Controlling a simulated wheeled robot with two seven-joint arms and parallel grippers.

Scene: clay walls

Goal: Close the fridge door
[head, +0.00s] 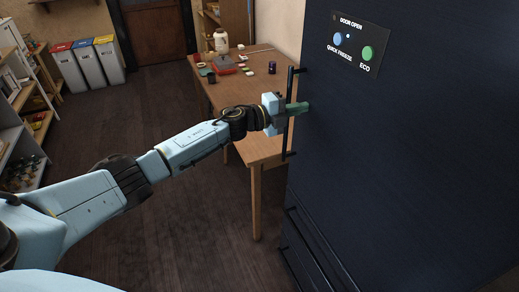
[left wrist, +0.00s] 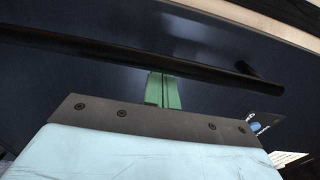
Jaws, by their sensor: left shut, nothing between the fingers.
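The fridge door (head: 400,150) is a tall dark navy panel filling the right of the head view; it also fills the background of the left wrist view (left wrist: 220,105). A long black bar handle (head: 291,135) runs down its left edge and crosses the left wrist view (left wrist: 90,44). My left gripper (head: 303,106) is shut and empty, its green fingers at the handle, tips toward the door face. In the left wrist view the fingertips (left wrist: 160,80) meet the bar's line; contact is unclear. How far the door stands open is hard to tell. My right gripper is out of view.
A control panel (head: 351,45) reads "DOOR OPEN", with a small white dot below. A wooden table (head: 235,95) with small items stands left of the fridge, close behind the handle. Bins (head: 88,62) and shelves stand further left. The floor (head: 190,235) in front is clear.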

